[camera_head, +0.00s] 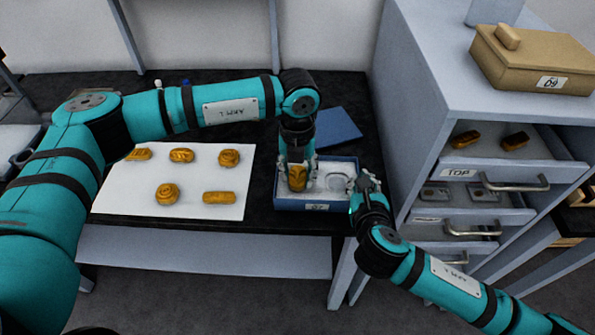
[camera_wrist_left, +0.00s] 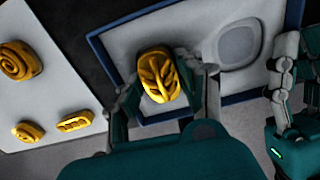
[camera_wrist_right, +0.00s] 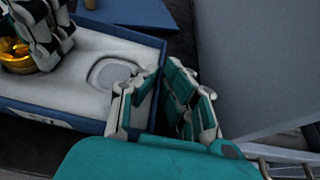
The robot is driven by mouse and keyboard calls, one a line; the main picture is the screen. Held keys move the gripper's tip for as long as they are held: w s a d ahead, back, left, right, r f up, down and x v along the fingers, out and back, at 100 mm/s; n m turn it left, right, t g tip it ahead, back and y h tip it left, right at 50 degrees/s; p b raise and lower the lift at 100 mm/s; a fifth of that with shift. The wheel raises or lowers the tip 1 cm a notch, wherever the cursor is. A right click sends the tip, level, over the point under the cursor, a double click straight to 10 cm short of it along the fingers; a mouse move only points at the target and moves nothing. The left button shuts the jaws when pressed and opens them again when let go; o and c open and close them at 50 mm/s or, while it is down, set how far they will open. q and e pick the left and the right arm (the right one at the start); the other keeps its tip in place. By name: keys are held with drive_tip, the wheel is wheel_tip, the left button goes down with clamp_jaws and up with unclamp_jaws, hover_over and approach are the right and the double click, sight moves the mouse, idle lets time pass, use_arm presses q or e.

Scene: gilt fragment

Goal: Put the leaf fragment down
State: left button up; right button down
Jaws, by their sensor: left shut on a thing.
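The leaf fragment (camera_head: 297,178) is a gold piece with leaf-like relief. My left gripper (camera_head: 298,168) is shut on it, one finger on each side, pointing down into the left part of the blue-rimmed box (camera_head: 290,205). In the left wrist view the fragment (camera_wrist_left: 158,74) shows its face over the box's white padding. I cannot tell whether its underside touches the padding. To its right the padding has an empty rounded recess (camera_wrist_left: 240,44). My right gripper (camera_wrist_right: 160,100) is at the box's right wall, its fingers apart, with the rim seen between them.
A white sheet (camera_head: 195,197) with several gold fragments lies left of the box. A blue panel (camera_head: 337,129) lies behind it. A grey cabinet with open drawers (camera_head: 490,173) stands close on the right, with a tan lidded box (camera_head: 530,60) on top.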

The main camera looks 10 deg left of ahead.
sight(298, 173)
use_arm(q)
drive_tip(key=shift+f, duration=0.15)
drive_tip(key=shift+s+f, duration=0.3)
drive_tip(key=shift+f, duration=0.4)
drive_tip(key=shift+c, duration=0.4)
use_arm(e)
drive_tip(key=shift+s+a+r, duration=0.1)
drive_tip(key=shift+s+r, duration=0.15)
use_arm(q)
drive_tip(key=o, duration=0.8)
drive_tip(key=shift+o, duration=1.1)
drive_tip(key=shift+w, duration=0.1)
drive_tip(key=shift+w+f, duration=0.1)
use_arm(e)
drive_tip(key=shift+w, duration=0.2)
drive_tip(key=shift+f, duration=0.25)
use_arm(q)
wheel_tip(298, 173, up, 14)
drive_tip(key=shift+f, duration=0.15)
drive_tip(key=shift+w, duration=0.1)
